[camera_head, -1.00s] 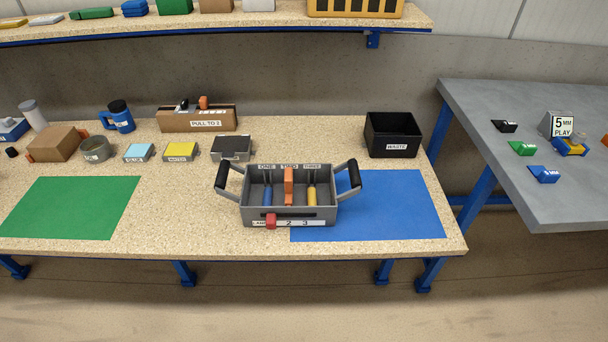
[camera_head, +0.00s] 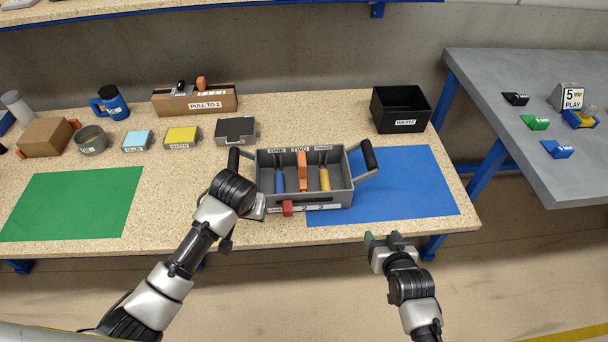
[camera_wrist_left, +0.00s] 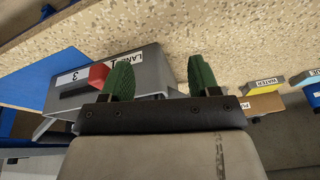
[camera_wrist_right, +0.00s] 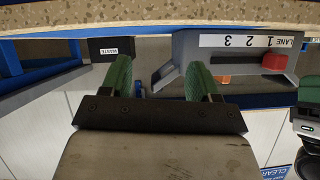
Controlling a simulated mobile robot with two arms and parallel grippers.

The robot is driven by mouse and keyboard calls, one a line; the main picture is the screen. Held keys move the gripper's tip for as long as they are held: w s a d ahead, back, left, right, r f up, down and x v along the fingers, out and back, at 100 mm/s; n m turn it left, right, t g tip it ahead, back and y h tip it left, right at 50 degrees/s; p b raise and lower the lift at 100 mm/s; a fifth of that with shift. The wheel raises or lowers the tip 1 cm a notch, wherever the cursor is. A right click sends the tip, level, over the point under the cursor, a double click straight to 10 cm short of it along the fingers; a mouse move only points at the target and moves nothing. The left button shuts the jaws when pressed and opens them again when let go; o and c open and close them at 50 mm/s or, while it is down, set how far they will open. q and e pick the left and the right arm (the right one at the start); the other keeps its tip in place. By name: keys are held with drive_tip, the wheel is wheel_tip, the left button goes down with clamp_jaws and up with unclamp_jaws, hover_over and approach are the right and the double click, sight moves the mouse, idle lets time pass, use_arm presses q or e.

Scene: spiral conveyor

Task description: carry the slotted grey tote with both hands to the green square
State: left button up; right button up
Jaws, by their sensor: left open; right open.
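The slotted grey tote (camera_head: 347,197) stands upright on the wooden bench, overlapping the left part of the blue square (camera_head: 420,185). It holds blue, orange and yellow items in its slots, and a red block sits on its front. Its left black handle (camera_head: 234,160) and right black handle (camera_head: 369,156) stick out at the sides. The green square (camera_head: 72,205) lies bare at the left. My left gripper (camera_wrist_left: 161,78) is open and empty beside the tote's front left corner, partly hidden by my wrist in the head view. My right gripper (camera_head: 382,239) is open and empty, in front of the bench edge.
A black waste bin (camera_head: 400,112) stands behind the blue square. A dark grey box (camera_head: 236,131), yellow box (camera_head: 182,137), light blue box (camera_head: 138,141) and round tin (camera_head: 92,140) line the back left. Bare bench lies between tote and green square.

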use_arm(q)
drive_tip(key=w+r, duration=0.5)
drive_tip(key=r, duration=0.1)
use_arm(e)
drive_tip(key=w+r+t, duration=0.2)
drive_tip(key=w+r, duration=0.2)
use_arm(q)
drive_tip(key=n+y, duration=0.2)
approach(233, 155)
drive_tip(key=shift+s+d+f, duration=0.1)
drive_tip(key=shift+f, duration=0.45)
use_arm(e)
drive_tip(key=m+t, duration=0.2)
drive_tip(key=t, duration=0.2)
approach(374, 169)
drive_tip(key=shift+w+a, duration=0.2)
drive_tip(key=shift+w, duration=0.7)
use_arm(q)
drive_tip(key=x, duration=1.1)
drive_tip(key=shift+r, duration=0.1)
use_arm(e)
drive_tip(key=w, duration=0.3)
drive_tip(key=w+a, duration=0.1)
drive_tip(key=w, duration=0.6)
drive_tip(key=shift+w+a, duration=0.15)
drive_tip(key=shift+w, duration=0.2)
